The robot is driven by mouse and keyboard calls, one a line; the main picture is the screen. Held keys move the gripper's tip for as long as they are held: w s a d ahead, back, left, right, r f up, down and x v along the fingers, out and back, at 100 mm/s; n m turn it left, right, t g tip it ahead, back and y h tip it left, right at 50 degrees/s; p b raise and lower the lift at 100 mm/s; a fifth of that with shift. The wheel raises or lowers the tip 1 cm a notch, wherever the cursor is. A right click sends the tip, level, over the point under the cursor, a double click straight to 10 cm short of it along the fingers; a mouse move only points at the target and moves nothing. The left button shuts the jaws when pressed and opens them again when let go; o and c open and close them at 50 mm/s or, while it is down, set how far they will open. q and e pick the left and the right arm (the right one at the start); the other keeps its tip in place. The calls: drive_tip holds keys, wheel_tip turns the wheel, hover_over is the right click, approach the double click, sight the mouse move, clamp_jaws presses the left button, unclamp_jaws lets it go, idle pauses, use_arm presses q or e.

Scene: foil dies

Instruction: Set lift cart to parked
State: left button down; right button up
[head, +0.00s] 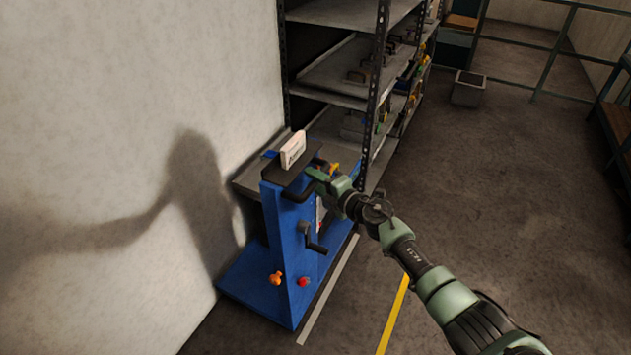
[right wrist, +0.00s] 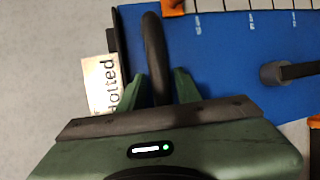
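The lift cart (head: 283,230) is a blue upright column on a blue base, standing against the wall. A black bar handle (right wrist: 155,45) loops out at its top. My right gripper (head: 313,180) is at this handle. In the right wrist view its two green fingers (right wrist: 161,90) lie close on either side of the bar, seemingly gripping it. A black crank (head: 312,239) sticks out of the column's side. An orange knob (head: 275,278) and a red knob (head: 303,282) sit low on the column. My left gripper is out of view.
A white card (head: 293,150) stands on the cart's top, its print partly readable as "lotted" in the wrist view. Metal shelving (head: 335,75) stands close behind the cart. A yellow floor line (head: 394,315) runs beside it.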

idle(0.3)
drive_tip(key=shift+s+d, duration=0.2)
drive_tip(key=shift+s, duration=0.05)
drive_tip(key=p+v, duration=0.2)
drive_tip(key=v, duration=0.5)
drive_tip(key=shift+p, duration=0.4)
drive_tip(key=shift+s, duration=0.1)
drive_tip(key=s+d+f+m+g+h+b, duration=0.1)
drive_tip(key=s+d+f+m+h, duration=0.3)
drive_tip(key=s+f, duration=0.55)
drive_tip(key=s+d+f+m+g+h+b, duration=0.15)
drive_tip(key=s+d+f+m, duration=0.35)
drive_tip(key=f, duration=1)
drive_tip(key=s+d+f+m+g+h+b, duration=0.1)
drive_tip(key=s+d+f+m+h, duration=0.15)
drive_tip(key=s+f+m, duration=0.75)
drive_tip(key=s+f+m+g, duration=0.1)
drive_tip(key=s+f+g, duration=0.1)
drive_tip(key=s+f, duration=0.4)
drive_tip(key=s+d+f+m+g+h+b, duration=0.1)
drive_tip(key=s+f, duration=0.6)
drive_tip(key=s, duration=1)
drive_tip(key=s+d+f+m+g+b, duration=0.1)
drive_tip(key=s+f+g, duration=0.4)
drive_tip(key=s, duration=0.7)
drive_tip(key=shift+d+f+m, duration=0.25)
drive_tip(key=shift+f+m, duration=0.55)
drive_tip(key=shift+f, duration=0.05)
